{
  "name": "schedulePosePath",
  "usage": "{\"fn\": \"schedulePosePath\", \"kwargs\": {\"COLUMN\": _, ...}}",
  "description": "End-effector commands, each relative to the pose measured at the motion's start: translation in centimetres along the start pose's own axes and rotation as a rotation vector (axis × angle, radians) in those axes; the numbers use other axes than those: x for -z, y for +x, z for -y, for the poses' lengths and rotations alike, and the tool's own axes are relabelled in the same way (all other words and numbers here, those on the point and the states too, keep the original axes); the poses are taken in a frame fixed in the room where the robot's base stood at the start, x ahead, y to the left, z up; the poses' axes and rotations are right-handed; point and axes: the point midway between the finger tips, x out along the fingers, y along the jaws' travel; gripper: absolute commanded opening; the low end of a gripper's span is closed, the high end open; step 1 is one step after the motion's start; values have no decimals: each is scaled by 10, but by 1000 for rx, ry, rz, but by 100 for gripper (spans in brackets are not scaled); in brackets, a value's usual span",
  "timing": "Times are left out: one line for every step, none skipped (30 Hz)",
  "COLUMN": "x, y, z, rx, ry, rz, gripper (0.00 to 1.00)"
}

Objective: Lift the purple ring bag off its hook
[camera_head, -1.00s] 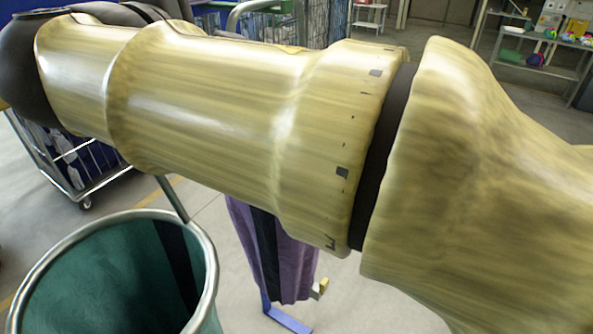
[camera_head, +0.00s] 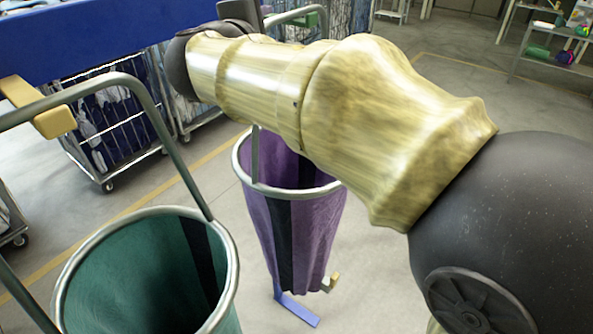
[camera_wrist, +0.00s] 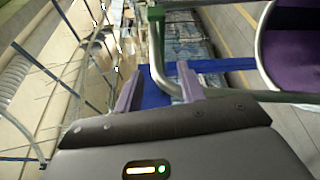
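The purple ring bag (camera_head: 318,228) hangs in the middle of the head view, its metal ring and upper part partly behind my arm. Its bent metal handle (camera_head: 297,14) rises behind the arm. In the wrist view its purple inside (camera_wrist: 290,65) shows at the upper right. My gripper (camera_wrist: 159,72) has its two fingers apart, with the bent metal tube (camera_wrist: 158,60) running between them; I cannot tell whether they touch it. A green block (camera_wrist: 155,13), perhaps the hook's end, is at the tube's top. In the head view the fingers are hidden.
A green ring bag (camera_head: 140,270) hangs at the left, its handle by a yellow block (camera_head: 38,107) under a blue beam (camera_head: 100,35). Wire carts (camera_head: 105,130) stand behind. A blue foot piece (camera_head: 298,308) shows below the purple bag.

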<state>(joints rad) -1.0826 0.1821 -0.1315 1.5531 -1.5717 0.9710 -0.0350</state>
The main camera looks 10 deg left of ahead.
Motion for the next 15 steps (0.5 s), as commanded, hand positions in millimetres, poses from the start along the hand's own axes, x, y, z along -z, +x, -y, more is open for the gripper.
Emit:
{"fn": "schedulePosePath", "kwargs": {"x": 0, "y": 0, "z": 0, "rx": 0, "ry": 0, "rz": 0, "gripper": 40}}
{"fn": "schedulePosePath", "kwargs": {"x": 0, "y": 0, "z": 0, "rx": 0, "ry": 0, "rz": 0, "gripper": 40}}
{"fn": "schedulePosePath", "kwargs": {"x": 0, "y": 0, "z": 0, "rx": 0, "ry": 0, "rz": 0, "gripper": 40}}
{"fn": "schedulePosePath", "kwargs": {"x": 0, "y": 0, "z": 0, "rx": 0, "ry": 0, "rz": 0, "gripper": 40}}
{"fn": "schedulePosePath", "kwargs": {"x": 0, "y": 0, "z": 0, "rx": 0, "ry": 0, "rz": 1, "gripper": 40}}
{"fn": "schedulePosePath", "kwargs": {"x": 0, "y": 1, "z": -1, "rx": 0, "ry": 0, "rz": 1, "gripper": 40}}
{"fn": "schedulePosePath", "kwargs": {"x": 0, "y": 2, "z": -2, "rx": 0, "ry": 0, "rz": 1, "gripper": 40}}
{"fn": "schedulePosePath", "kwargs": {"x": -1, "y": 4, "z": -2, "rx": 1, "ry": 0, "rz": 2, "gripper": 40}}
{"fn": "schedulePosePath", "kwargs": {"x": -1, "y": 7, "z": -4, "rx": 1, "ry": -1, "rz": 3, "gripper": 40}}
{"fn": "schedulePosePath", "kwargs": {"x": -1, "y": 9, "z": -5, "rx": 1, "ry": -1, "rz": 3, "gripper": 40}}
{"fn": "schedulePosePath", "kwargs": {"x": -2, "y": 12, "z": -6, "rx": 2, "ry": -2, "rz": 4, "gripper": 40}}
{"fn": "schedulePosePath", "kwargs": {"x": -2, "y": 16, "z": -7, "rx": 2, "ry": -1, "rz": 3, "gripper": 40}}
{"fn": "schedulePosePath", "kwargs": {"x": -2, "y": 20, "z": -8, "rx": 2, "ry": -1, "rz": 3, "gripper": 40}}
{"fn": "schedulePosePath", "kwargs": {"x": -2, "y": 23, "z": -9, "rx": 2, "ry": -3, "rz": 4, "gripper": 40}}
{"fn": "schedulePosePath", "kwargs": {"x": -2, "y": 28, "z": -10, "rx": 1, "ry": -3, "rz": 4, "gripper": 40}}
